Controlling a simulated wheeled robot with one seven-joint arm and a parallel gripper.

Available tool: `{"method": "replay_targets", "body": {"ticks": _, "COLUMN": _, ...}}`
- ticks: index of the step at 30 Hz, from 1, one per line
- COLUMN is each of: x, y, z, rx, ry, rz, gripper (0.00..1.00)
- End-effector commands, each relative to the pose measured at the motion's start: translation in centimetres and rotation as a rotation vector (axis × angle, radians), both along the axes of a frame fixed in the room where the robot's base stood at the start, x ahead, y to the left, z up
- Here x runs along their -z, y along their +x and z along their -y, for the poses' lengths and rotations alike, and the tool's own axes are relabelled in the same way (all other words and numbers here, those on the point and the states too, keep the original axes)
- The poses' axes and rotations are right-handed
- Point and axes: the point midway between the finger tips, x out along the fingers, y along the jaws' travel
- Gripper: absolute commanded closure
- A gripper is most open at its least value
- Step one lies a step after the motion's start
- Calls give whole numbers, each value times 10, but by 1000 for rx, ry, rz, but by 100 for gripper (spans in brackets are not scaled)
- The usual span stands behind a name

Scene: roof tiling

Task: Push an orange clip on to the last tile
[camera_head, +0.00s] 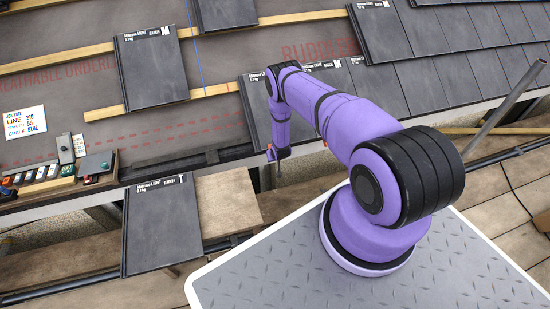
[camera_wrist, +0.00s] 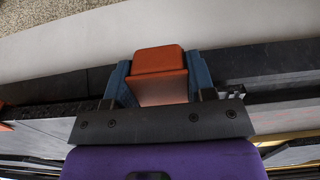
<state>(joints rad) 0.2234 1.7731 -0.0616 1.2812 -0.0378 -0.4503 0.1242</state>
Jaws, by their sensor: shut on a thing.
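My gripper (camera_head: 277,154) is small in the head view, pointing down at the lower edge of the leftmost dark tile (camera_head: 255,112) in the right-hand eave row. In the wrist view my gripper (camera_wrist: 160,78) has its two blue-grey fingers closed on an orange clip (camera_wrist: 160,59). The clip sits between the fingers, its top face toward the camera. A small orange spot at the gripper in the head view matches it. I cannot tell whether the clip touches the tile. Dark edges (camera_wrist: 245,62) pass behind the clip in the wrist view.
A loose tile marked T (camera_head: 160,225) lies on a board (camera_head: 228,200) at lower left. A tile marked M (camera_head: 151,70) rests on the battens. A tool tray (camera_head: 60,185) and job note (camera_head: 25,122) are at left. A grey pole (camera_head: 505,107) slants at right.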

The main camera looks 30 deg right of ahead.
Motion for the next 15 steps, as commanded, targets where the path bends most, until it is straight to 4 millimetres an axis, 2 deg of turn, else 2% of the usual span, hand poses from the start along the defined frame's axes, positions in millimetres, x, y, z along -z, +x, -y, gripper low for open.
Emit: {"method": "replay_targets", "body": {"ticks": 15, "x": -4, "y": 7, "z": 2, "rx": 0, "ry": -1, "rz": 4, "gripper": 92}}
